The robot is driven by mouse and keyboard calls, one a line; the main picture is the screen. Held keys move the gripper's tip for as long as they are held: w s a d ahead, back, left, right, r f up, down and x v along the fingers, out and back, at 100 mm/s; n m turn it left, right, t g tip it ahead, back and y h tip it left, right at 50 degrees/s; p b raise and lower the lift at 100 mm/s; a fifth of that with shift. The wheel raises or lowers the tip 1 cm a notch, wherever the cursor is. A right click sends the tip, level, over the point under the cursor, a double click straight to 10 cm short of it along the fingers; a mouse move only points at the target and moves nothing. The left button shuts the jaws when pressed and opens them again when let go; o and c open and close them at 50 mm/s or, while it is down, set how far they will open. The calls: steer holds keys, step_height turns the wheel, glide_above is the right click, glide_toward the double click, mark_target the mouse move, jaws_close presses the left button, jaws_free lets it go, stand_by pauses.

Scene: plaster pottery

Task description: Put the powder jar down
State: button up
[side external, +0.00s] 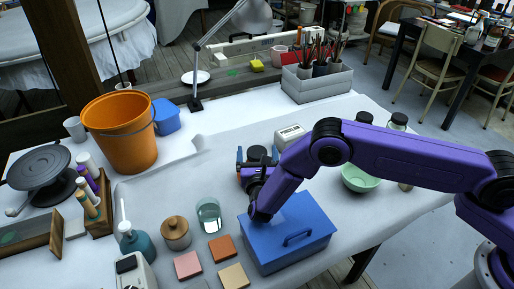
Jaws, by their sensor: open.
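A jar with a round black lid (257,152), which looks like the powder jar, is between the fingers of my gripper (256,157). Only its top shows clearly; my gripper and wrist hide most of its body. The blue fingertips stand apart on either side of the lid, and the jaws are open. The jar looks upright, at the white-covered table, behind the blue box. I cannot tell whether its base touches the table or whether a finger touches its side.
A blue lidded box (287,238) stands directly in front, under my forearm. A glass of liquid (208,214) and a wooden jar (175,232) are to the left. A white labelled container (290,133) is just behind, and a green bowl (360,178) is right. Clear cloth lies left of the gripper.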

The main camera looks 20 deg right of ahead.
steer(key=shift+v, duration=2.05)
steer(key=s+d+r+m+g+h, duration=0.2)
steer(key=s+d+r+m+g, duration=0.8)
steer(key=d+r, duration=0.3)
steer(key=s+d+r+m+g+y, duration=0.1)
steer(key=s+d+m+g+y, duration=0.1)
steer(key=s, duration=0.7)
steer(key=s+d+r+m+g+y, duration=0.2)
steer(key=s+d+m+y, duration=0.2)
steer(key=s, duration=0.5)
steer(key=s+d+r+m+g+y, duration=0.1)
steer(key=s+d+m+g+y, duration=0.1)
steer(key=s, duration=0.8)
steer(key=shift+d+r+m+y, duration=0.35)
steer(key=shift+d+m+y, duration=0.15)
steer(key=shift+d+y, duration=0.15)
